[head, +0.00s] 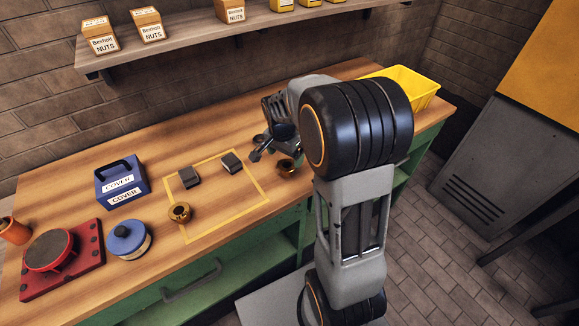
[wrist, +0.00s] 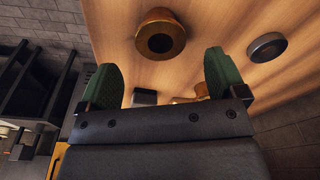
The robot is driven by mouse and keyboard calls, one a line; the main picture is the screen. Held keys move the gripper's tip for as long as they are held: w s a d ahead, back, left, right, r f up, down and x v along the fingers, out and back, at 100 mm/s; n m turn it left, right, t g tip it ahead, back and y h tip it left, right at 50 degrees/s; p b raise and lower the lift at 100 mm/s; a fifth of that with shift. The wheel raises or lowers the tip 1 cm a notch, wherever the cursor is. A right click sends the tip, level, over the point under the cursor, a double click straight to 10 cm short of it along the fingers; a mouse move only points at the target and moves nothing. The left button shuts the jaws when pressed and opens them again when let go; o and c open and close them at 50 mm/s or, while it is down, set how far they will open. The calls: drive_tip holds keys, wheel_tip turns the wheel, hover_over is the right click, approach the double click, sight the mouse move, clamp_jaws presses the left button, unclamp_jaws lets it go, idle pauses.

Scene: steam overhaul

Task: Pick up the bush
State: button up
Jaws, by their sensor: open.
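A brass flanged bush (head: 287,168) stands on the bench near its front edge, outside the yellow outlined square. In the wrist view a brass bush (wrist: 160,36) with a dark bore lies beyond the fingertips, roughly between them and a little left of centre. A second brass bush (head: 180,212) stands inside the yellow outline. My gripper (head: 271,150) is above the bench beside the nearer bush. In the wrist view its two green-padded fingers (wrist: 164,72) are wide apart with nothing between them. My arm partly hides the bench to the right.
Two dark blocks (head: 189,177) (head: 232,162) sit in the yellow outline (head: 215,232). A blue box (head: 122,184), blue round pot (head: 129,241) and red fixture (head: 62,262) stand left. A yellow bin (head: 416,88) is back right. A grey disc (wrist: 267,46) shows in the wrist view.

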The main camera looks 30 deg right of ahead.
sight(287, 166)
drive_tip(key=shift+w+d+f+p, duration=0.15)
drive_tip(key=shift+f+p, duration=0.05)
drive_tip(key=shift+f, duration=1.5)
drive_tip(key=shift+w+d+f+p, duration=0.1)
drive_tip(key=shift+d+f+p, duration=0.05)
drive_tip(key=shift+f, duration=1.5)
drive_tip(key=shift+c, duration=0.3)
drive_tip(key=c, duration=1.2)
